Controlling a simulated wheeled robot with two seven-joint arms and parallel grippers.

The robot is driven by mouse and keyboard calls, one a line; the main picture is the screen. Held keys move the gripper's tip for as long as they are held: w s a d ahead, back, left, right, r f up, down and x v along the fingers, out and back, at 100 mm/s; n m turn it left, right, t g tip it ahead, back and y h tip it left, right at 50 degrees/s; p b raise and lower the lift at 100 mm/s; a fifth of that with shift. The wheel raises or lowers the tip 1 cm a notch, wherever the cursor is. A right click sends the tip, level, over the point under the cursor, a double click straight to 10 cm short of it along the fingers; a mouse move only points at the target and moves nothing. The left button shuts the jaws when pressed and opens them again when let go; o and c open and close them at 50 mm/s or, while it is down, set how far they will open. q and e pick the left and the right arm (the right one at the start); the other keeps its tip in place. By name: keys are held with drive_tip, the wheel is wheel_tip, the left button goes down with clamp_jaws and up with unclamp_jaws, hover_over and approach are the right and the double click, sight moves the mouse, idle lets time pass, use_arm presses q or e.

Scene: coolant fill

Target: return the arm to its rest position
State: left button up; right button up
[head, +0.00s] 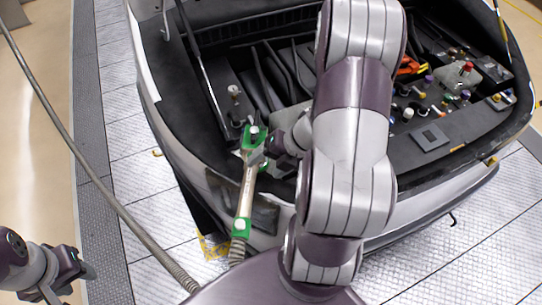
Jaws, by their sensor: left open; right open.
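My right arm reaches up the middle of the head view and over the front of the open engine bay. My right gripper (268,152) is open at the upper part of the filling tool (247,188), a pale metal tube with green ends. I cannot tell whether its fingers touch the tool. The tool stands steeply at the bay's front edge, its upper green end near a black cap. My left gripper (72,277) is open and empty at the lower left, over the floor and partly cut off by the frame edge.
The car's engine bay (430,141) holds several caps, an orange part (410,66) and a red-topped cap (467,68). A grey hose (88,165) runs from the upper left to the lower middle. Free floor plates (150,208) lie left of the car.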

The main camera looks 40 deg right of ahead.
drive_tip(key=shift+v, duration=1.05)
